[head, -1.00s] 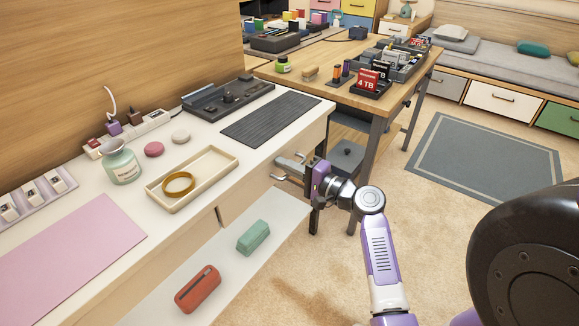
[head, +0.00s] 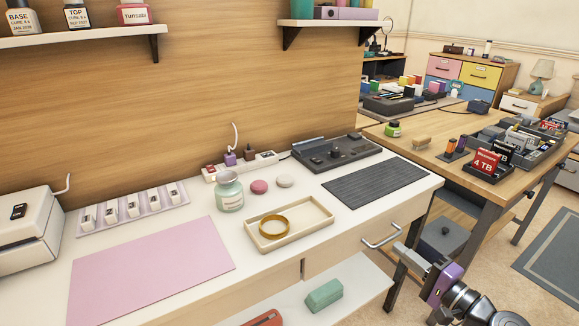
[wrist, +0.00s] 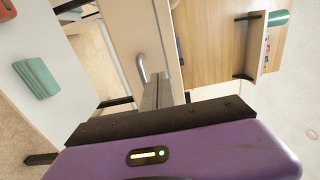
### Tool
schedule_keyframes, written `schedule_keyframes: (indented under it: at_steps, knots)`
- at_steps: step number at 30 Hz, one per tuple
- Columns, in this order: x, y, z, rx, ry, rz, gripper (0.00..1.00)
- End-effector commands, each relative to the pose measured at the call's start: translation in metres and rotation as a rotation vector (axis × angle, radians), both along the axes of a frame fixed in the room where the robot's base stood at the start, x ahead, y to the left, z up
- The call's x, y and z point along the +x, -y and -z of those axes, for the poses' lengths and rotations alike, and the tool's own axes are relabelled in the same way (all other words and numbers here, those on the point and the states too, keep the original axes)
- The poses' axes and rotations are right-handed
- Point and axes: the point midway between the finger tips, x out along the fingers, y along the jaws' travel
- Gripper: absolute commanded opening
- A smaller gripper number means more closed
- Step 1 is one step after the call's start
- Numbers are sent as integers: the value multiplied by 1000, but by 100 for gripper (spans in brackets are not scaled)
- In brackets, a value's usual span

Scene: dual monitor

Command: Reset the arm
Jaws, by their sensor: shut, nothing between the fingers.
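My gripper (head: 408,258) is at the lower right in the head view, with its purple body (head: 442,283) behind the grey fingers. It is shut and empty. The fingers point toward the desk front, near the metal drawer handle (head: 382,238); whether they touch it cannot be told. In the wrist view my gripper (wrist: 157,78) also looks shut, with the handle (wrist: 141,68) just to the left of the fingertips.
The white desk (head: 350,221) holds a tray (head: 313,231) with a gold ring, a green jar (head: 229,192) and a pink mat (head: 150,262). A lower shelf bears a green case (head: 324,294). A wooden table (head: 440,158) stands at right. Open floor lies at lower right.

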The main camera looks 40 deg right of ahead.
Motion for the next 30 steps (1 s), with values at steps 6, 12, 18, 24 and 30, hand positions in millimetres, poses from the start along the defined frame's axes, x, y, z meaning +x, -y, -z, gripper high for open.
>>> schedule_keyframes:
  at_steps: [6,12,18,24,30]
  knots:
    - [-3,11,1,-26,-11,45,0]
    - [-21,45,9,-206,-167,260,0]
    - [-34,10,37,-467,-410,363,0]
    - [-41,-69,38,-812,-571,325,0]
    - [-51,-166,15,-1160,-588,190,0]
